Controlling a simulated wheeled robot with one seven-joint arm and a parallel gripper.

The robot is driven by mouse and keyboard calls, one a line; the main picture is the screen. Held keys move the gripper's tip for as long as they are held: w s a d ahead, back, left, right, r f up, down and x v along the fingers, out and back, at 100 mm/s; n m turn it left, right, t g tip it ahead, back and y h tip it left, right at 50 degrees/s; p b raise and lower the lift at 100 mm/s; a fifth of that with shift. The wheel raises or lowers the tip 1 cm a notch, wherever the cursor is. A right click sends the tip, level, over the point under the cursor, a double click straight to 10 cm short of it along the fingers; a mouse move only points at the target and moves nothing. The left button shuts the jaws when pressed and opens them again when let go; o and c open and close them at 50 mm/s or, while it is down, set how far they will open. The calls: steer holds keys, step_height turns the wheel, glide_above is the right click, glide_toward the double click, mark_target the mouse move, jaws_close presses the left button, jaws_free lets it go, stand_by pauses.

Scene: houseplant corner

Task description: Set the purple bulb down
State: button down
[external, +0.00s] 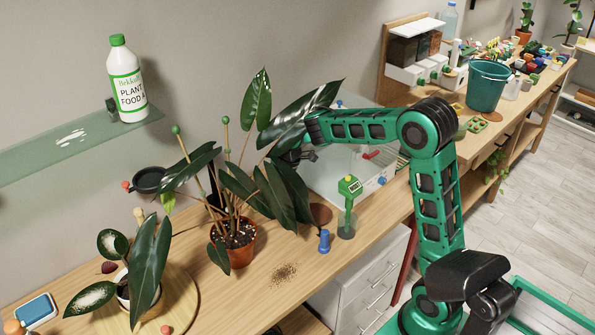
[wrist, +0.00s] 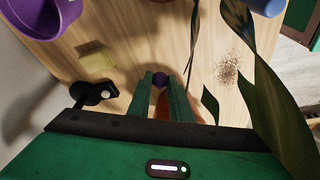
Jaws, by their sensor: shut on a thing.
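In the wrist view my gripper (wrist: 161,80) has its two green fingers shut on a small round purple bulb (wrist: 160,79), which shows between the fingertips above the wooden bench (wrist: 130,45). An orange-brown surface (wrist: 165,106) shows between the fingers behind the bulb; I cannot tell what it is. In the external view my gripper (external: 293,156) is behind the large dark leaves of the potted plant, and the bulb is hidden there. I cannot tell how high the bulb is above the bench.
The tall plant in a terracotta pot (external: 233,245) stands close, its leaves (wrist: 238,45) reaching past my gripper. A purple pot (wrist: 45,12), a yellowish square (wrist: 96,61) and spilled soil (wrist: 228,70) are around.

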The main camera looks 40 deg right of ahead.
mark_target(274, 232)
step_height(274, 232, down, 8)
steer(key=shift+f, duration=0.15)
stand_by(0.3)
steer(key=shift+f, duration=0.1)
steer(key=c, duration=1.6)
jaws_free()
steer(key=v, duration=1.2)
steer(key=shift+s+a, duration=0.1)
